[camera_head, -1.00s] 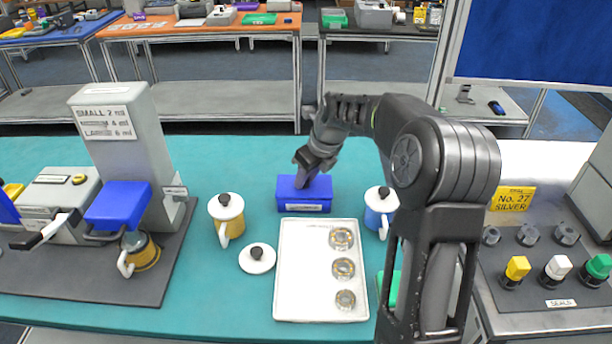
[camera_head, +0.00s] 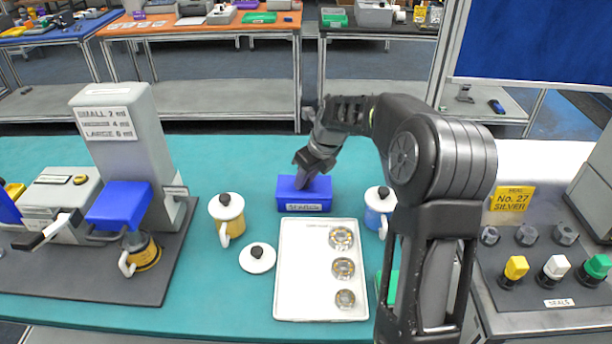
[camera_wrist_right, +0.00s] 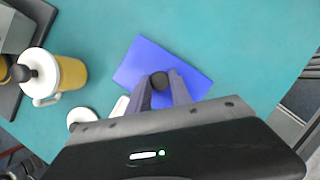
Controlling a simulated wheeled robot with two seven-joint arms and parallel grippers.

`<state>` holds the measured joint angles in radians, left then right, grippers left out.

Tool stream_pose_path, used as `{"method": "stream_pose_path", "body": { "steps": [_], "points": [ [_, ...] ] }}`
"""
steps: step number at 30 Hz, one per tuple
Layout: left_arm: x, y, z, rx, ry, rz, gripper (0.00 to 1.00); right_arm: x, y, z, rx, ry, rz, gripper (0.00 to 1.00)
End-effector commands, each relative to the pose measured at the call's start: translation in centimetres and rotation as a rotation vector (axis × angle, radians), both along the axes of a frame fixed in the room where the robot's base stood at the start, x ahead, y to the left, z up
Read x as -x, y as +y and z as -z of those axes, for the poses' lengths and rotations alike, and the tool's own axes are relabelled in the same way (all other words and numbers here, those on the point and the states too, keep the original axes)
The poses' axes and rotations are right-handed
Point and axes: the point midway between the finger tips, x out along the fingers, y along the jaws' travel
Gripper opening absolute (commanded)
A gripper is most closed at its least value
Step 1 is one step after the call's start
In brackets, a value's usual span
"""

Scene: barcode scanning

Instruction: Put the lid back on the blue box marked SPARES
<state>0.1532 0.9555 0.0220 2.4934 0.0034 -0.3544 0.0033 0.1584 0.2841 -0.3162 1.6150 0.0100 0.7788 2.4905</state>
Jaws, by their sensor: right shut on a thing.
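The blue box (camera_head: 303,207) marked SPARES stands behind the white tray in the head view, its label facing me. The blue lid (camera_head: 290,185) is over the box's top; I cannot tell whether it rests fully on the rim. My right gripper (camera_head: 304,178) comes down from above onto the lid. In the right wrist view, the right gripper (camera_wrist_right: 159,88) is shut on the dark knob (camera_wrist_right: 159,79) of the lid (camera_wrist_right: 190,72), which hides the box beneath. My left gripper is not in view.
The white tray (camera_head: 300,290) holds three round metal-rimmed parts. A yellow mug (camera_head: 228,212) with a lid and a loose white lid (camera_head: 258,259) are left of it. A blue mug (camera_head: 377,215) stands close right of the box. The teal mat is clear behind the box.

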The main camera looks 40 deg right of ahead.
Motion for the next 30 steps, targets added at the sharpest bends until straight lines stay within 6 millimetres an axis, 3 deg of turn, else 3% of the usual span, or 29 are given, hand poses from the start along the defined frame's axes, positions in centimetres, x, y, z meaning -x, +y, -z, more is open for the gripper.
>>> {"method": "stream_pose_path", "body": {
  "steps": [30],
  "points": [
    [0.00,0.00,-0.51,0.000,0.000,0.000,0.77,0.03,-0.03,0.07,0.001,0.001,-0.001,0.00]
  ]
}}
